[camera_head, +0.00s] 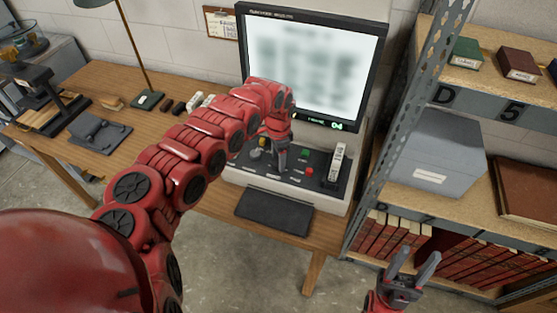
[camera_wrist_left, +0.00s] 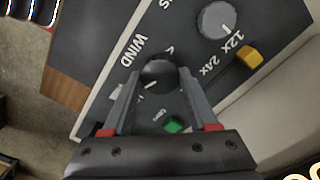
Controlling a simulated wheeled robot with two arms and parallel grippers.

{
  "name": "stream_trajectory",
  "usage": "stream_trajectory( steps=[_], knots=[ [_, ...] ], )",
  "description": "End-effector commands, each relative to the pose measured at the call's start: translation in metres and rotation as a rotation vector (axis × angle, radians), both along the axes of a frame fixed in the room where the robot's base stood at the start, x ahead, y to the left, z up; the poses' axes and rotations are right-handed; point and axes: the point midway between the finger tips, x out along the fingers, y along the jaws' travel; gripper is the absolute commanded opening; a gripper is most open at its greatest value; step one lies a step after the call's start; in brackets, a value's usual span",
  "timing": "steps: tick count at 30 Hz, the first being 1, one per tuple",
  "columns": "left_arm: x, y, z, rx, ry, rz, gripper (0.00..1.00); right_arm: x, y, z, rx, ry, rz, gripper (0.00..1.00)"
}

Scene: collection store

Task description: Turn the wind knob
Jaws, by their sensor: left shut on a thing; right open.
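The wind knob (camera_wrist_left: 160,72) is a dark round knob on the control panel, next to the printed word WIND in the left wrist view. My left gripper (camera_wrist_left: 160,80) is shut on it, with one finger on each side. In the head view my left gripper (camera_head: 279,158) points down at the panel (camera_head: 256,170) below the lit screen, and the knob cannot be made out there. My right gripper (camera_head: 415,262) is open and empty, low at the right in front of the shelf.
Near the knob are a grey dial (camera_wrist_left: 216,20), a yellow button (camera_wrist_left: 250,56) and a green button (camera_wrist_left: 174,125). A red button (camera_head: 309,171) and a white upright piece (camera_head: 338,162) stand further right. The screen (camera_head: 315,65) rises behind; a metal shelf (camera_head: 385,140) stands right.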

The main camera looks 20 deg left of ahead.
Motion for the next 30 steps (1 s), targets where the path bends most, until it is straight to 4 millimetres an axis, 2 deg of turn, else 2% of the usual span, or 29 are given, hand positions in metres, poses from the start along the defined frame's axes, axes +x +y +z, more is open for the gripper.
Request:
stream_trajectory(
  steps=[15, 22, 30],
  knots=[
    [0.001, 0.001, 0.000, 0.002, -0.003, -0.455, 0.04, 0.000, 0.000, -0.018, 0.000, 0.000, 0.000, 0.50],
    [0.001, 0.001, 0.000, 0.003, -0.005, -0.589, 0.04, 0.000, 0.000, -0.023, 0.000, 0.000, 0.000, 0.50],
    [0.001, 0.001, 0.001, 0.003, -0.005, -0.666, 0.04, 0.000, 0.000, -0.025, 0.000, 0.000, 0.000, 0.50]
  ],
)
